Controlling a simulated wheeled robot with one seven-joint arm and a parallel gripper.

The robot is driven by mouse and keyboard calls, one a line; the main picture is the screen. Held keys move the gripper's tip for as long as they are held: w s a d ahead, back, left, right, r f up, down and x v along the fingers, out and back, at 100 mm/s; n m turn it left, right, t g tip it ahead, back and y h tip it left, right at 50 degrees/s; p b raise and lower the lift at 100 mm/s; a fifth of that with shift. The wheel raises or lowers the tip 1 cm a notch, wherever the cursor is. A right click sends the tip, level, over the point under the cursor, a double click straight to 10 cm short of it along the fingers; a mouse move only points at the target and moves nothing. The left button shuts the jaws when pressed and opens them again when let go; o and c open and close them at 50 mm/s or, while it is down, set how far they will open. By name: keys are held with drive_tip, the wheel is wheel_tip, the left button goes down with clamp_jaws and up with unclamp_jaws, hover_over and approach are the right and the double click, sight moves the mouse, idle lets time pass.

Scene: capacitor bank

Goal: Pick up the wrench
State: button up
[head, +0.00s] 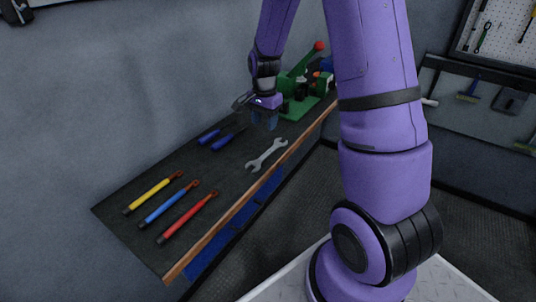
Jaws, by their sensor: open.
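The wrench (266,155) is a silver-grey, double-ended open wrench. It lies flat on the dark workbench (130,214), near the wooden front edge. My gripper (268,122) is above the bench, up and slightly right of the wrench in the picture. It points downward and is open, apart from the wrench. Its fingers are small and partly blurred against the bench. No object shows between them.
Yellow (153,194), blue (168,206) and red (187,218) handled tools lie left of the wrench. Two blue-handled tools (222,138) lie near the wall. A green press with a red knob (318,46) stands behind my gripper. Wall panels with tools hang at right.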

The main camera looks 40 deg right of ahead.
drive_tip(key=f, duration=0.1)
hover_over(268, 153)
drive_tip(key=f, duration=0.5)
drive_tip(key=shift+w+a+f, duration=0.3)
drive_tip(key=shift+a+f, duration=0.05)
drive_tip(key=shift+s+d+f, duration=0.1)
drive_tip(key=shift+d+f, duration=0.1)
drive_tip(key=shift+f, duration=1.1)
drive_tip(key=shift+s+d+f, duration=0.1)
drive_tip(key=shift+d+f, duration=0.05)
drive_tip(key=shift+f, duration=1.15)
clamp_jaws()
